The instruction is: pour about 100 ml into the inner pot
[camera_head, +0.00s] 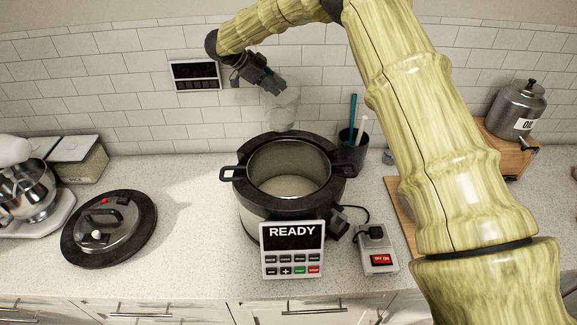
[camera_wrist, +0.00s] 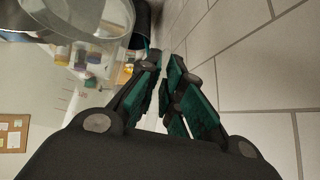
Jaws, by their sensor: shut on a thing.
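My gripper (camera_head: 268,84) is shut on a clear cup (camera_head: 283,108) and holds it above the back of the pressure cooker (camera_head: 256,208). The cup looks nearly upright, with a faint bluish tint low down; I cannot tell the liquid level. The inner pot (camera_head: 262,164) sits in the open cooker, and its floor looks pale. I cannot tell whether it holds liquid. The cooker's front panel (camera_head: 292,249) reads READY. In the wrist view the fingers (camera_wrist: 163,90) are close together, and the round rim of the cup (camera_wrist: 75,37) shows at upper left.
The black cooker lid (camera_head: 108,228) lies on the counter at left. A dark utensil holder (camera_head: 350,155) stands close to the cooker's right. A switch box (camera_head: 377,260) sits at front right. An oil canister (camera_head: 514,110) stands at far right. The tiled wall (camera_head: 130,75) is close behind.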

